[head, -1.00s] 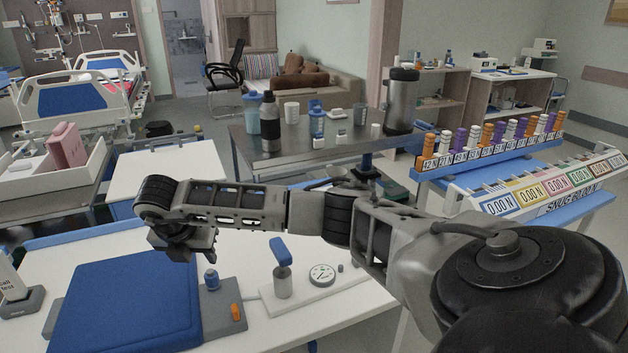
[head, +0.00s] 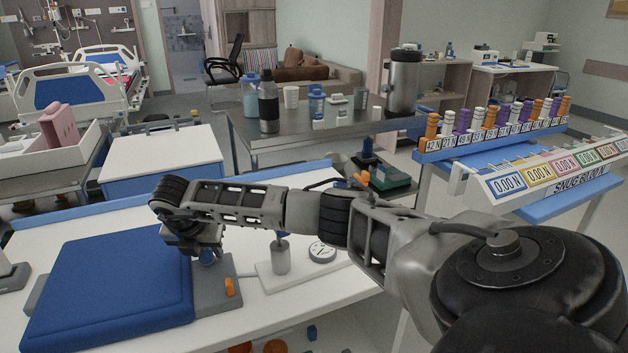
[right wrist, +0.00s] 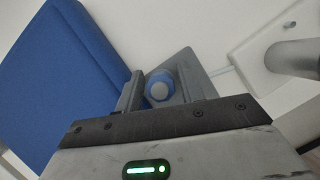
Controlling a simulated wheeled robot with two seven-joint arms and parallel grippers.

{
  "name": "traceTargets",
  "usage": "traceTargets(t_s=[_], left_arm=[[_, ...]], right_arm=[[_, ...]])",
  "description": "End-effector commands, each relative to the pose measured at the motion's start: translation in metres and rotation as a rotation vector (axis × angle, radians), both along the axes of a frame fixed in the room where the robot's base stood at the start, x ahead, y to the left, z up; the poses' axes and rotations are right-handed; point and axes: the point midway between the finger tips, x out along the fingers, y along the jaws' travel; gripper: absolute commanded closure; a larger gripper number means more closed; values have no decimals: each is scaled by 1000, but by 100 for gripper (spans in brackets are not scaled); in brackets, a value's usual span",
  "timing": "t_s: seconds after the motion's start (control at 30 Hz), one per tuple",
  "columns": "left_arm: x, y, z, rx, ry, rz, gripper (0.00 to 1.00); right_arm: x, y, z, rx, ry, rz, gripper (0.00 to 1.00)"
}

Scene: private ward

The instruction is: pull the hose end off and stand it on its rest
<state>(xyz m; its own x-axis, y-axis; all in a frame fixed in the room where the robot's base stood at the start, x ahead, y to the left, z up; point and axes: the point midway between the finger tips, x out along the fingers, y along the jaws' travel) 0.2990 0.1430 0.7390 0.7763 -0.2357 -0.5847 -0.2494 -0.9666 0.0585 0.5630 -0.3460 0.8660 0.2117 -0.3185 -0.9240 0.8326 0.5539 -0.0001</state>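The hose end appears to be the blue knob (head: 207,258) standing on a grey block (head: 218,292), which has an orange tab (head: 229,287) and sits at the right edge of a thick blue pad (head: 110,285). My right gripper (head: 203,248) is over the knob, pointing down. In the right wrist view its fingers lie on either side of the blue knob (right wrist: 160,86), which has a pale round top; the gripper looks open, with small gaps beside the knob. I cannot tell which object is the rest. My left gripper is not in view.
A white base with a metal cylinder (head: 280,257) and a round gauge (head: 322,250) stands right of the block; my forearm passes above it. A steel table with bottles (head: 268,105) is behind. A numbered rack (head: 490,140) stands at right.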

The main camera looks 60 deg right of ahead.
Motion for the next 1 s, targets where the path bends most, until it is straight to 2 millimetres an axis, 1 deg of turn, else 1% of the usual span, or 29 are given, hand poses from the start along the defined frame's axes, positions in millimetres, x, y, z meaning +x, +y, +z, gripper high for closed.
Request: traceTargets(t_s=[0.13,0.17,0.2,0.3,0.57,1.0], left_arm=[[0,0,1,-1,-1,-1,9],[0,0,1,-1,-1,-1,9],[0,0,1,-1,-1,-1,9],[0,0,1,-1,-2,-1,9],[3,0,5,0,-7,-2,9],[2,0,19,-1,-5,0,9]], right_arm=[[0,0,1,1,-1,0,62],[0,0,1,1,-1,0,65],[0,0,1,1,-1,0,76],[0,0,1,0,0,0,100],[0,0,5,1,-1,0,100],[1,0,28,2,-5,0,100]])
